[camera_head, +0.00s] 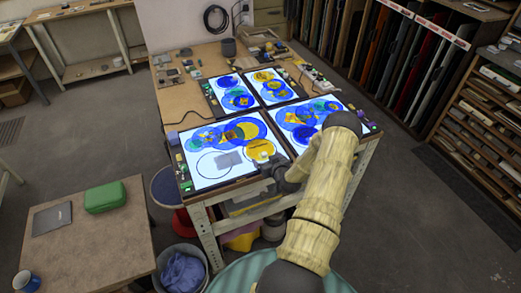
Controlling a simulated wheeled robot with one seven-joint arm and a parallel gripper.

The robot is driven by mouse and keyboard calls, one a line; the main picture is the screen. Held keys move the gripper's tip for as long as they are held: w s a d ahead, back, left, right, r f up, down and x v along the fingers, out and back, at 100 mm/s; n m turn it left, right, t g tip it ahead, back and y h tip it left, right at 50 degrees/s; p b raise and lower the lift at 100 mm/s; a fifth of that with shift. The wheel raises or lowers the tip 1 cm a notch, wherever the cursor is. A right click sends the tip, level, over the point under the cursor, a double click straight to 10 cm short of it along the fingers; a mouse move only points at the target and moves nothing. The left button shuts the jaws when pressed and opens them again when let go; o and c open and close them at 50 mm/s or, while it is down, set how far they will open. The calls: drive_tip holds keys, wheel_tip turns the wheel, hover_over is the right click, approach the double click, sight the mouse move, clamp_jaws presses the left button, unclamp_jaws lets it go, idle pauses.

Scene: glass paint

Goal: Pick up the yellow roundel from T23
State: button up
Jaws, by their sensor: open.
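Lit panels bearing overlapping coloured glass roundels lie on the workbench. On the near left panel (203,174), a yellow roundel (260,147) lies at the right front corner. Another yellow roundel (250,130) lies behind it among blue ones, and more yellow shows on the back right panel (280,101). I cannot read which one is T23. My gripper (266,163) is at the front edge of the near left panel, just in front of the corner yellow roundel. It is open and holds nothing that I can see; whether it touches the glass is unclear.
My arm hides part of the near right panel (347,111). Small items line the panel edges. A low table (85,240) with a green case (105,197) stands at left. A bin (182,270) and stool (166,186) stand before the bench. Racks (425,60) fill the right.

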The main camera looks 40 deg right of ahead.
idle(0.3)
clamp_jaws()
drive_tip(key=shift+r, duration=0.2)
wheel_tip(320, 180, up, 10)
drive_tip(key=b, duration=0.3)
drive_tip(key=shift+f, duration=0.15)
idle(0.4)
idle(0.4)
